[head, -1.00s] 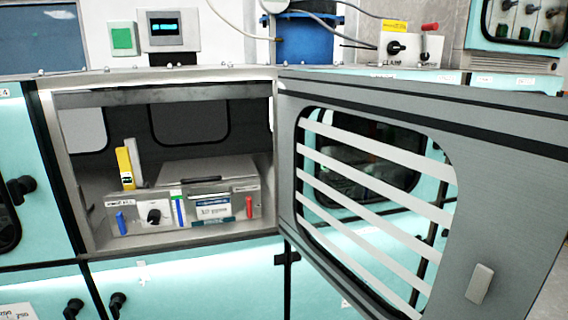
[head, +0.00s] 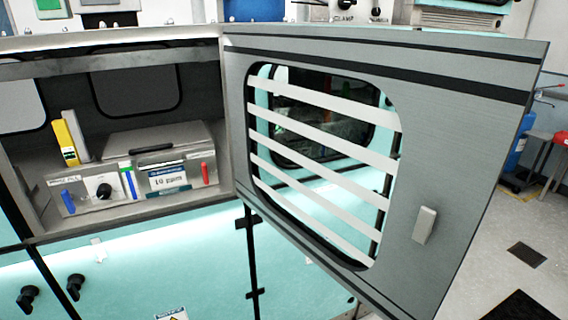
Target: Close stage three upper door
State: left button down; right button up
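The grey door (head: 460,130) stands wide open, hinged at the right side of the cabinet opening and swung out toward me. It has a window with slanted white bars and a pale handle (head: 424,225) near its free edge at the right. The open compartment (head: 125,108) is at the left of the head view. Inside it sits a grey unit (head: 165,138) with a black knob, coloured levers and a label, and a yellow block (head: 66,143) stands on its left. Neither of my grippers shows in the view.
Teal lower panels (head: 190,255) with black latches (head: 75,287) lie below the compartment. Pale tiled floor (head: 520,225) is free to the right of the door, with a blue cylinder (head: 517,150) and a red-topped stand behind. Control boxes stand along the top at the back.

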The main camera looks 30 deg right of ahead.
aim_at(460, 101)
jog(key=l+u, duration=0.3)
jog(key=l, duration=0.15)
jog(key=k+l+u, duration=0.1)
jog(key=l+u, duration=0.2)
jog(key=k+l+u, duration=0.1)
jog(key=l+u, duration=0.15)
jog(key=l, duration=0.3)
jog(key=k+l, duration=0.1)
jog(key=l, duration=0.3)
jog(key=k+l, duration=0.15)
jog(key=l, duration=0.2)
jog(key=k+l+u, duration=0.1)
jog(key=l, duration=0.3)
